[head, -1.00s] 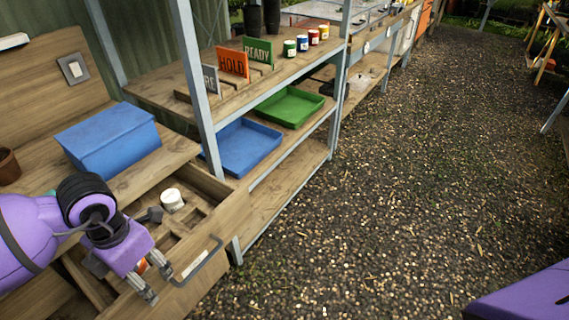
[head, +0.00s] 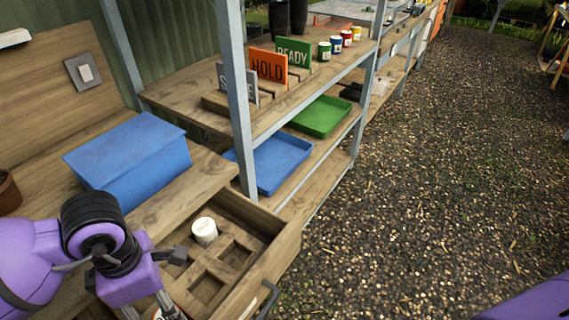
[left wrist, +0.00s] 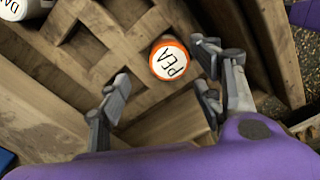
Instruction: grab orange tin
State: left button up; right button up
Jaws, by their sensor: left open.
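My left gripper (head: 170,311) is open and empty. In the head view it hangs over the drawer's near part at the bottom edge, and the orange tin is mostly hidden there. My right gripper is not in view.
A white tin (head: 204,231) stands in the divided drawer (head: 283,245); part of it shows in the left wrist view (left wrist: 22,8). A blue box (head: 128,158) is on the bench above. Blue (head: 268,165) and green (head: 318,117) trays lie on the shelf. Gravel floor is clear at right.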

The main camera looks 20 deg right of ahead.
pick_arm(q)
jog(key=f, duration=0.4)
jog(key=s+f, duration=0.1)
jog(key=f, duration=0.1)
jog(key=shift+f, duration=0.15)
jog(key=c, duration=1.3)
